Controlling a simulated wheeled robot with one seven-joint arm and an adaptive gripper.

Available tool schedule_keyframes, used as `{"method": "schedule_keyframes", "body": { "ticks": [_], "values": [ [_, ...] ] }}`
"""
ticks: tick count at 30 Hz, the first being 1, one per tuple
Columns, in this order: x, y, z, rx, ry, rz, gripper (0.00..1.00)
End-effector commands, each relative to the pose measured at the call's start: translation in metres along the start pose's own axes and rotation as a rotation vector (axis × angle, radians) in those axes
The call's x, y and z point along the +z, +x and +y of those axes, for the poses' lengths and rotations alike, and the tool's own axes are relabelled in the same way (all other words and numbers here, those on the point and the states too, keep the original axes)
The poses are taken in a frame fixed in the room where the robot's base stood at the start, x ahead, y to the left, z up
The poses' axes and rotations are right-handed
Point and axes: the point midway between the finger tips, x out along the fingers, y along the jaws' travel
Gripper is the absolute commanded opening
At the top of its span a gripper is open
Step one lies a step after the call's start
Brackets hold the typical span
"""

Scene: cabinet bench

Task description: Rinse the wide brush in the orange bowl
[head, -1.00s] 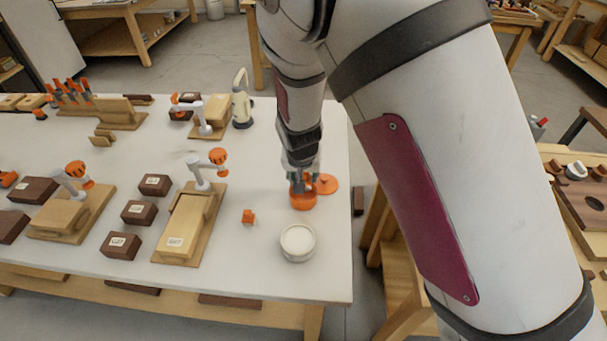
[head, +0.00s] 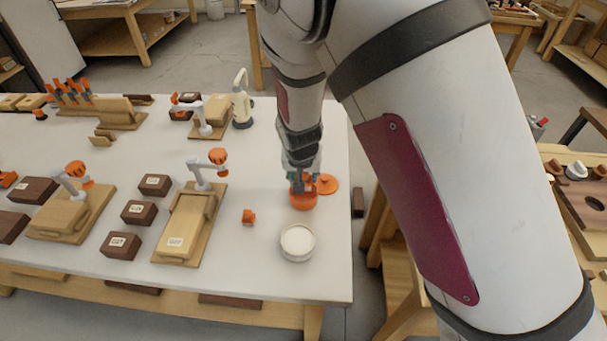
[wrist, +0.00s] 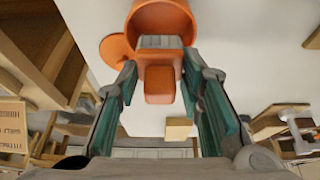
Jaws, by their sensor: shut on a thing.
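The orange bowl (head: 303,203) stands near the right end of the white table. It also shows at the top of the wrist view (wrist: 176,14). My gripper (head: 303,181) is above the bowl, pointing down. In the wrist view my gripper (wrist: 158,76) is shut on the wide brush (wrist: 160,85), whose orange body sits between the two fingers. Its grey bristle end (wrist: 159,42) is at the bowl's mouth, overlapping the bowl's inside. I cannot tell whether the bristles touch the bottom. In the head view the fingers hide most of the brush.
A flat orange disc (head: 328,184) lies just right of the bowl. A white-filled round container (head: 297,242) stands in front of it. Wooden stands with white-and-orange fixtures (head: 190,215) and dark boxes (head: 138,212) are farther left.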

Motion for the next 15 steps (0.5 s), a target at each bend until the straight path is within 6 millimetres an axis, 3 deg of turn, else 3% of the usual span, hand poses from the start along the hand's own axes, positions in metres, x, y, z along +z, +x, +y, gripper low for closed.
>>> {"method": "schedule_keyframes", "body": {
  "ticks": [15],
  "values": [
    [-0.0024,-0.007,0.0,0.0,0.0,0.001,0.09]
  ]
}}
